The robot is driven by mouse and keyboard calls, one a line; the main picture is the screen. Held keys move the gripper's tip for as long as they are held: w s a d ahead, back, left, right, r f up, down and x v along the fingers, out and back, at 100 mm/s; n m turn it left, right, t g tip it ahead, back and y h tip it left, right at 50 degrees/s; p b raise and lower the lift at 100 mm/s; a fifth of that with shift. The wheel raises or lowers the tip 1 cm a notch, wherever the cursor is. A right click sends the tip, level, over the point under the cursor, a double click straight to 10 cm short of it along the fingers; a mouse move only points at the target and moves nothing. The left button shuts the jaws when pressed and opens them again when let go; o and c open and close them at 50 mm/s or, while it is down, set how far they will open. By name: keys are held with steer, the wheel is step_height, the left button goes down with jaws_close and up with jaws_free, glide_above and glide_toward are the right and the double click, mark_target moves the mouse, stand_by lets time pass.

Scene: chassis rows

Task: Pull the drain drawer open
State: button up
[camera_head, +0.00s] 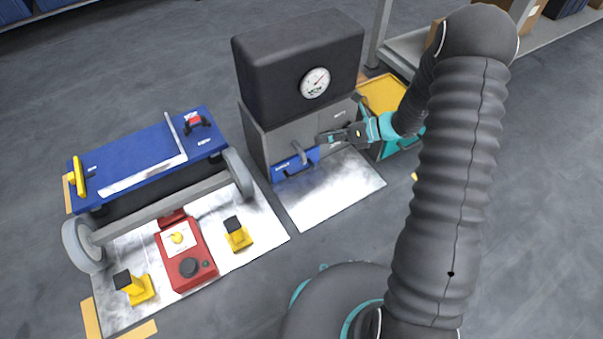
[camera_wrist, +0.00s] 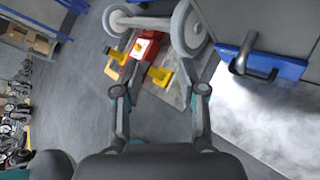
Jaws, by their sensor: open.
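The blue drain drawer (camera_head: 283,167) is set low in the front of the grey cabinet (camera_head: 262,142) and looks shut. A dark handle (camera_wrist: 262,74) is on its blue front, seen in the wrist view at upper right. My gripper (camera_head: 325,137) is in front of the cabinet, above and to the right of the drawer. In the wrist view its two fingers (camera_wrist: 162,85) are apart with nothing between them, and the drawer is to their right.
A black tank with a white gauge (camera_head: 315,83) tops the cabinet. A blue wheeled cart (camera_head: 140,160) stands left, with a red box (camera_head: 186,258) and yellow blocks before it. A teal and yellow bin (camera_head: 385,95) is at right. A bare pale mat (camera_head: 325,190) lies before the drawer.

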steer(key=w+d+f+m+t+y+b, duration=0.1)
steer(key=w+f+m+t, duration=0.25)
steer(key=f+m, duration=0.8)
steer(key=m+t+h, duration=0.1)
steer(key=m+t, duration=0.3)
steer(key=m, duration=0.2)
glide_toward(302, 171)
steer(key=x, duration=0.3)
steer(key=b+x, duration=0.1)
steer(key=x, duration=0.6)
steer(key=shift+f, duration=0.4)
steer(key=shift+s, duration=0.1)
jaws_close()
